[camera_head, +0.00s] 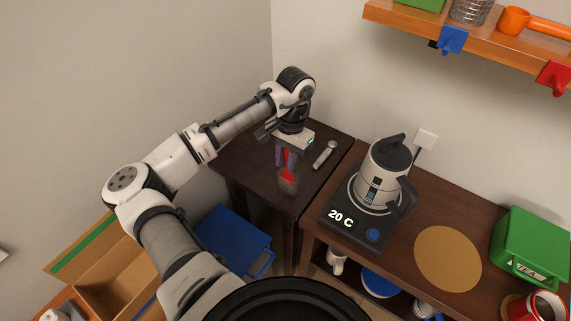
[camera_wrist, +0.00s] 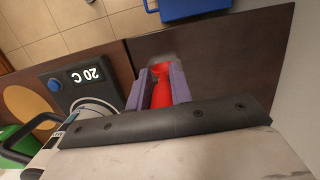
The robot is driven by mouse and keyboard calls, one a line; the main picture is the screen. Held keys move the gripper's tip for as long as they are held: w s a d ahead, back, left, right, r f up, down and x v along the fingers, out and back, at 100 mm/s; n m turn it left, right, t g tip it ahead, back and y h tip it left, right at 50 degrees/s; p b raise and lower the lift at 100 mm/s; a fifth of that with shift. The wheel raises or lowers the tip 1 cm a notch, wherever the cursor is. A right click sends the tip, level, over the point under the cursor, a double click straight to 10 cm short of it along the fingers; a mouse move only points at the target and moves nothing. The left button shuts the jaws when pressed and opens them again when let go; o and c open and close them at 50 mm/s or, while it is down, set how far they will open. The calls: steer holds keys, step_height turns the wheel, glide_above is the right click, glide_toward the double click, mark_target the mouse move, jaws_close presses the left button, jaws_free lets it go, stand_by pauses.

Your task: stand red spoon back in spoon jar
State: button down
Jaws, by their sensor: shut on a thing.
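My gripper (camera_head: 286,159) points down over the dark side table. Its purple fingers are shut on the red spoon (camera_wrist: 161,92), which shows between them in the wrist view. In the head view the spoon's red lower part (camera_head: 288,177) shows below the fingertips. It overlaps a small clear glass jar (camera_head: 289,188) standing on the table. I cannot tell whether the spoon's end is inside the jar or above or in front of it. In the wrist view the jar is only a faint pale shape beyond the fingertips.
A metal spoon (camera_head: 325,154) lies on the dark side table (camera_head: 262,190), right of my gripper. A kettle (camera_head: 383,178) stands on its base on the neighbouring counter, with a round cork mat (camera_head: 447,258) and green tea tin (camera_head: 532,247). A blue bin (camera_head: 232,243) is below.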

mark_target(286, 178)
steer(key=shift+f, duration=1.45)
steer(key=shift+f, duration=0.2)
steer(key=c, duration=1.3)
jaws_free()
steer(key=shift+o, duration=0.2)
steer(key=shift+r, duration=0.15)
steer(key=r, duration=0.4)
steer(key=w+r+b, duration=0.1)
steer(key=r, duration=0.3)
steer(key=d+r+b, duration=0.1)
steer(key=r, duration=0.3)
steer(key=shift+w+d, duration=0.1)
steer(key=shift+w, duration=0.3)
